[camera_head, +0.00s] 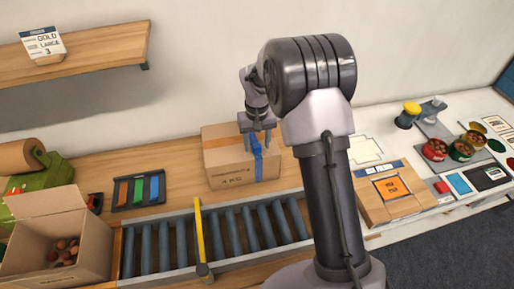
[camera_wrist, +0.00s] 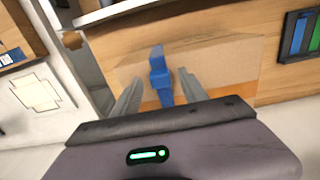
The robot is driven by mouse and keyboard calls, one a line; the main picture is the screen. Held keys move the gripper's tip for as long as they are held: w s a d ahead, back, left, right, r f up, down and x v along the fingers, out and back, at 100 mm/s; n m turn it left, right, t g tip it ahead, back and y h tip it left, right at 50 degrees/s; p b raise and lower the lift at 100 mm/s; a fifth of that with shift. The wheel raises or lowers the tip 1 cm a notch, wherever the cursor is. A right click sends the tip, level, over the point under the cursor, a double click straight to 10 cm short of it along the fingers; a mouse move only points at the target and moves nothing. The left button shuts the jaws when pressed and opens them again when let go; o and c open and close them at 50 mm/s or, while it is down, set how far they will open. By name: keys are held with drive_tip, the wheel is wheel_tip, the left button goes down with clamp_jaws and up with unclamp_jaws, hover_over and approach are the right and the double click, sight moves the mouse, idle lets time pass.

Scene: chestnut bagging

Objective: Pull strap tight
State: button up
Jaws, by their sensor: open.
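A closed cardboard box (camera_head: 226,163) stands on the wooden bench behind the roller conveyor, and its top fills the middle of the wrist view (camera_wrist: 215,62). A blue strap (camera_head: 257,163) runs over its top and down its front. In the wrist view the strap (camera_wrist: 158,72) lies between my two fingers, with a thicker blue piece on it. My gripper (camera_head: 258,146) is open over the box top, its fingers (camera_wrist: 160,92) on either side of the strap. I cannot tell whether the fingers touch the box.
A roller conveyor (camera_head: 215,240) with a yellow bar (camera_head: 200,232) lies in front of the box. An open carton with chestnuts (camera_head: 38,245) is at the left. A rack of coloured strips (camera_head: 138,191) stands left of the box. A wooden shelf (camera_head: 90,54) hangs above.

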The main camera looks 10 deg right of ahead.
drive_tip(key=shift+w+f, duration=0.15)
drive_tip(key=shift+f, duration=0.65)
clamp_jaws()
drive_tip(key=shift+r, duration=0.1)
idle(0.7)
